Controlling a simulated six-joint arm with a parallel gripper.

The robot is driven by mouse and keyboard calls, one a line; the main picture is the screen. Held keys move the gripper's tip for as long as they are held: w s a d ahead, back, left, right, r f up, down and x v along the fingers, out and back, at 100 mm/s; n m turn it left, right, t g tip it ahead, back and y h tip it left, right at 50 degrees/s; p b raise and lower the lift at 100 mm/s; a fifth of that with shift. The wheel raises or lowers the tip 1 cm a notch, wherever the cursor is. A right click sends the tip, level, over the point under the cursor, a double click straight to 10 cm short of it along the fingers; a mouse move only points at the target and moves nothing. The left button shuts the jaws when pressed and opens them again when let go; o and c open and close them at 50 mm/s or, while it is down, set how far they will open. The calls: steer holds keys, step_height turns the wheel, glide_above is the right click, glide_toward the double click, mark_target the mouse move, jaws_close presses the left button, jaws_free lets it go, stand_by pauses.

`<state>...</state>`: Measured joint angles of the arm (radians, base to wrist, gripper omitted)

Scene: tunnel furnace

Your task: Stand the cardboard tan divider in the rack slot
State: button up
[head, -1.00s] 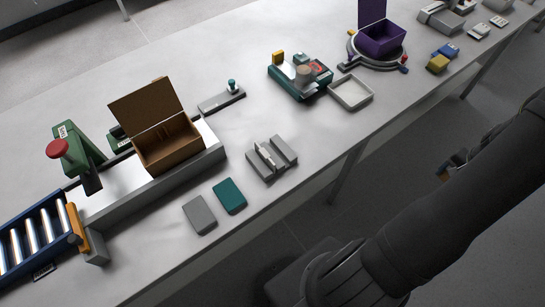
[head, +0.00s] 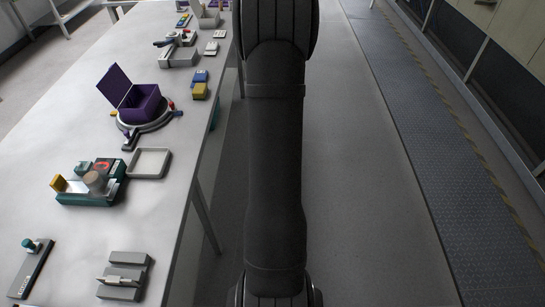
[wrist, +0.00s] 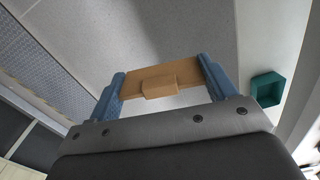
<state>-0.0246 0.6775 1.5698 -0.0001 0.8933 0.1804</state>
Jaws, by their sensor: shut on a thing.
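The cardboard tan divider (wrist: 133,82) is a flat tan panel with a raised tan block on its near face. My gripper (wrist: 163,82) is shut on it, with one blue finger at each end. The divider is in the air over the floor, clear of the table. In the head view my arm runs up the middle and hides the gripper and divider. A grey slotted block (head: 128,259), which looks like the rack, sits on the table at the lower left with a light bar across it. I cannot tell which slot is free.
On the table (head: 60,130) are a purple open box (head: 146,103), a shallow tray (head: 149,163), a teal fixture (head: 100,197) and a grey bar with a teal knob (head: 33,265). A teal bin (wrist: 267,90) shows right of the gripper. The floor aisle on the right is clear.

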steer(key=a+r, duration=0.5)
steer(key=r, duration=0.1)
steer(key=s+a+r, duration=0.2)
steer(key=s+a, duration=0.1)
steer(key=a, duration=0.3)
steer(key=s+a+r, duration=0.2)
steer(key=s+a, duration=0.1)
steer(key=a, duration=0.4)
steer(key=n, duration=0.2)
glide_above(119, 262)
steer(key=d, duration=0.2)
steer(key=shift+s+a+f, duration=0.1)
steer(key=shift+s+f, duration=0.1)
steer(key=shift+f, duration=1.45)
steer(key=shift+s+f, duration=0.2)
steer(key=shift+f, duration=1.45)
steer(key=shift+f, duration=0.25)
